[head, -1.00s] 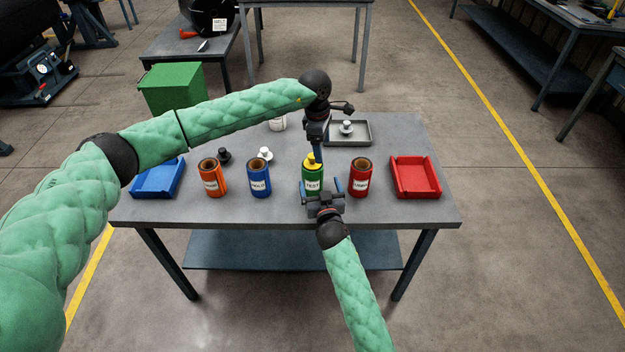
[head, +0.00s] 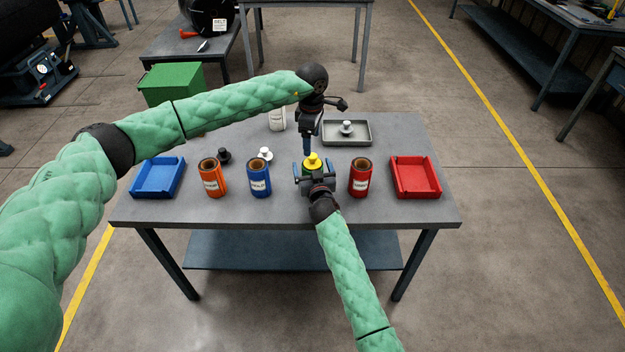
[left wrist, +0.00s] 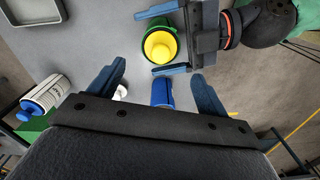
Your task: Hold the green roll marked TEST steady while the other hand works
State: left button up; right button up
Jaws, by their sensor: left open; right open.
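The green roll (head: 313,170) stands upright near the front middle of the table with a yellow knobbed plug (head: 312,160) in its top. Its label is hidden in the head view. My right gripper (head: 315,178) is open, with its fingers on either side of the roll. The left wrist view also shows the roll (left wrist: 146,30), the yellow plug (left wrist: 160,46) and the right gripper's blue fingers. My left gripper (head: 307,145) is open and empty, pointing down just behind and above the roll. Its spread fingers show in the left wrist view (left wrist: 158,72).
An orange roll (head: 211,180) and a blue roll (head: 259,180) stand left of the green roll, a red roll (head: 360,180) right. A blue bin (head: 157,178) and red bin (head: 415,178) flank them. A grey tray (head: 360,138) and white roll (head: 277,122) are behind.

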aim_at(313, 155)
jog(key=shift+c, duration=0.4)
pick_arm(q)
jog(key=shift+c, duration=0.3)
pick_arm(e)
jog(key=c, duration=1.4)
pick_arm(q)
jog(key=shift+r, duration=0.2)
jog(key=c, duration=0.3)
notch_tip(313, 155, up, 6)
jog(key=shift+d+f, duration=0.15)
jog(key=shift+f, duration=0.05)
jog(key=shift+c, duration=0.8)
notch_tip(313, 155, down, 12)
jog(key=shift+r, duration=0.2)
grip_shut()
jog(key=shift+r, duration=0.75)
